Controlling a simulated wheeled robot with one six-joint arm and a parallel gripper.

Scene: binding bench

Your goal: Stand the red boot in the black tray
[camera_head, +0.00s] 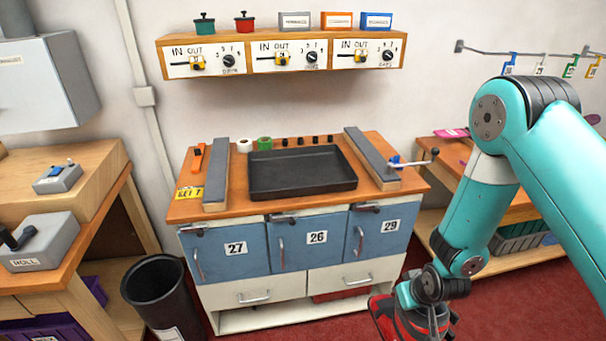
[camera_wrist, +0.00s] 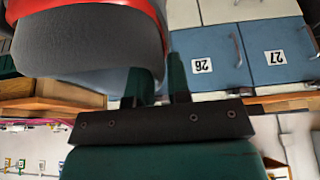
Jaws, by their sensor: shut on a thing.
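The black tray (camera_head: 300,172) lies flat and empty on the wooden top of the bench, between two grey-topped rails. My gripper (camera_head: 428,318) is low at the right of the bench, below the tray and in front of the cabinet's right side. It is shut on the red boot (camera_head: 384,314), which shows only in part at the bottom edge. In the wrist view the boot (camera_wrist: 85,45) fills the upper left, grey with a red band. The gripper's dark fingers (camera_wrist: 160,82) are against it, and their tips are partly hidden.
A blue-handled clamp (camera_head: 408,162) sticks out at the bench's right end. White and green rolls (camera_head: 264,143) and several black knobs stand behind the tray. A shelf with dials (camera_head: 285,58) hangs above. A black bin (camera_head: 160,295) stands at left.

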